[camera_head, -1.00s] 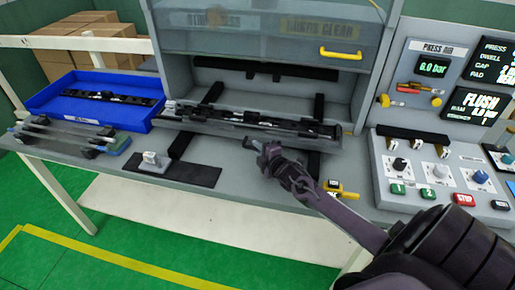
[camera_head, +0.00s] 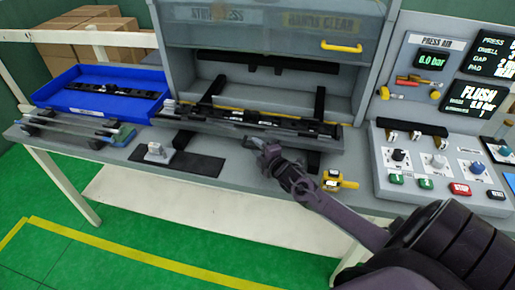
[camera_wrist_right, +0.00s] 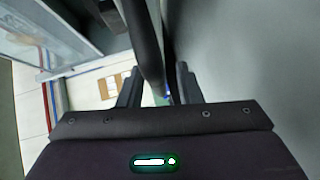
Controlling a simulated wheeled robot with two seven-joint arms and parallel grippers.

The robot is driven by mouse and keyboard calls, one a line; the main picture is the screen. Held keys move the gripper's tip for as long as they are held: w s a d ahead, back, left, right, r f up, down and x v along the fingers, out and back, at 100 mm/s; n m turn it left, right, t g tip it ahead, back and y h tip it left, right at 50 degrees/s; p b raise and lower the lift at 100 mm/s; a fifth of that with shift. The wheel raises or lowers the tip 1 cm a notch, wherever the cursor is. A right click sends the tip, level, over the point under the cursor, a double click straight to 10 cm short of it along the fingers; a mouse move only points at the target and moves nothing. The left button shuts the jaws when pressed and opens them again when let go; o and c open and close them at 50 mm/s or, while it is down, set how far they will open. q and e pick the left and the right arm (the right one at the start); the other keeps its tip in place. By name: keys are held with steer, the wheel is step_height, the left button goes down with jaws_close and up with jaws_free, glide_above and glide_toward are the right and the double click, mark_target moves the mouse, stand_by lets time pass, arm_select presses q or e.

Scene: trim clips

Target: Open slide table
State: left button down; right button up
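The slide table (camera_head: 210,127) is a long grey tray under the press. It carries a dark trim strip (camera_head: 262,122) with small clips. My right gripper (camera_head: 262,148) is at its front edge, by a small grey handle (camera_head: 249,142). In the right wrist view, my fingers (camera_wrist_right: 158,88) stand apart with a dark bar (camera_wrist_right: 147,45) running between them. The contact at the fingertips is hidden. My left gripper is not in view.
A blue bin (camera_head: 60,100) with another strip and a clear-topped rack (camera_head: 70,130) stand at left. A clip block sits on a dark mat (camera_head: 195,165). The control panel (camera_head: 430,160) is at right. The press guard with its yellow handle (camera_head: 341,47) is raised.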

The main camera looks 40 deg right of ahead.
steer(key=shift+s, duration=0.1)
steer(key=shift+s, duration=0.3)
steer(key=shift+s+a+r+b, duration=0.1)
steer(key=shift+s+r+b, duration=0.1)
steer(key=shift+s, duration=0.95)
steer(key=shift+s+a+r+b, duration=0.1)
steer(key=shift+s+r+b, duration=0.1)
steer(key=shift+s, duration=0.9)
steer(key=shift+s+a+r+b, duration=0.1)
steer(key=shift+s+r+b, duration=0.1)
steer(key=shift+s, duration=0.95)
